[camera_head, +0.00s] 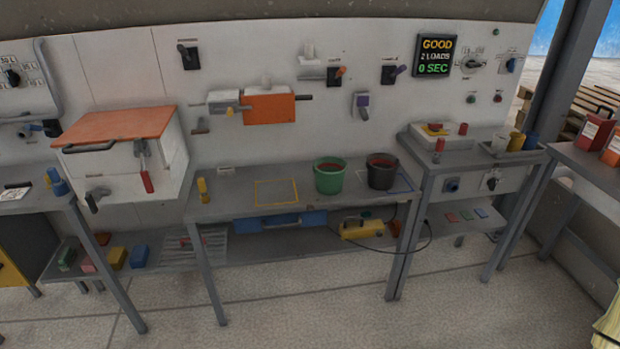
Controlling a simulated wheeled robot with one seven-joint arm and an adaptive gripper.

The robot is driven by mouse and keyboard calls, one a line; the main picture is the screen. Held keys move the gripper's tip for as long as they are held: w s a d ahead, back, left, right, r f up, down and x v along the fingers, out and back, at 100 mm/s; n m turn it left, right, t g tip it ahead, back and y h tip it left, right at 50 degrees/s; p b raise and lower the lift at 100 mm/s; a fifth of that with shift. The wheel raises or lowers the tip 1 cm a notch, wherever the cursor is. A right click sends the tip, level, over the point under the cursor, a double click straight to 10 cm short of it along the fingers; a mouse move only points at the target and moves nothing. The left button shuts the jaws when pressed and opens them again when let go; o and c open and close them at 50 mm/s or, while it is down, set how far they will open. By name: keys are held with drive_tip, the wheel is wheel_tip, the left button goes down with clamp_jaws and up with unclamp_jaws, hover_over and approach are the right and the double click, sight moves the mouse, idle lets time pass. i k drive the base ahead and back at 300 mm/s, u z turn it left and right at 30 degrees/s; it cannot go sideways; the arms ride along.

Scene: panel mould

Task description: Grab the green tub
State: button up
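The green tub (329,178) stands upright on the grey middle table (232,205), right of a yellow outlined square. It is open at the top and holds something reddish-brown. A dark tub (381,173) with similar reddish contents stands close to its right, by a blue outline on the table. My gripper is not in this view, so its place relative to the green tub cannot be seen.
A yellow outlined square (277,193) on the table is empty. A yellow object (203,190) stands at the table's left. An orange block (269,107) and handles project from the wall panel above. The floor (290,310) in front is clear.

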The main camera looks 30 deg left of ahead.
sight(330, 176)
drive_tip(key=u, duration=0.75)
drive_tip(key=i, duration=0.75)
drive_tip(key=u, duration=0.55)
